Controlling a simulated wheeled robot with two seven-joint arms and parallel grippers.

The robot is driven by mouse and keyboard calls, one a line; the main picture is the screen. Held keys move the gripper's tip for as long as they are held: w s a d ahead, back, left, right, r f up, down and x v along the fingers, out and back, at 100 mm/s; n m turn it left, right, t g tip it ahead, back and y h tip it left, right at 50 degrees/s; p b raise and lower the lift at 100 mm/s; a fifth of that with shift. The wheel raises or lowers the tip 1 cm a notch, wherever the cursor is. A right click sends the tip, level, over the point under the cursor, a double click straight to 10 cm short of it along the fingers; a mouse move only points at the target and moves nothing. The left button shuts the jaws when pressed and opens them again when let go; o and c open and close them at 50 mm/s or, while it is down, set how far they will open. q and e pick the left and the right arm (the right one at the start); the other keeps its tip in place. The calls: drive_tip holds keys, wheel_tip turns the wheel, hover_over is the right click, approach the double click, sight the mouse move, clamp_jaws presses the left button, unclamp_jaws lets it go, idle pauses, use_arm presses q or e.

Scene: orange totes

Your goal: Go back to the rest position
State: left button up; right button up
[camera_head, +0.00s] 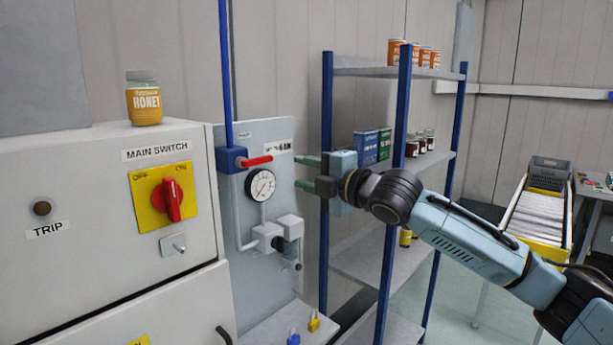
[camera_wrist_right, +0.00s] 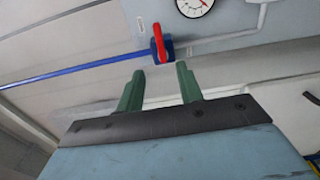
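My right gripper (camera_head: 303,172) reaches in from the right in the head view, in front of the blue-post shelf. Its two green fingers are apart with nothing between them, and they point left toward the gauge panel. In the right wrist view the open fingers (camera_wrist_right: 158,88) point toward the red valve handle (camera_wrist_right: 158,43), with a gap between them and it. The red handle (camera_head: 255,162) lies roughly level on a blue valve body (camera_head: 230,159) in the head view. My left gripper does not show in either view.
A grey cabinet (camera_head: 75,210) with a red main switch (camera_head: 172,199) and a honey jar (camera_head: 143,100) on top stands at left. The pressure gauge (camera_head: 260,185) is on the panel. A shelf (camera_head: 385,262) with jars and boxes stands behind my right arm. A roller conveyor (camera_head: 538,215) is at right.

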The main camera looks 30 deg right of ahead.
idle(0.4)
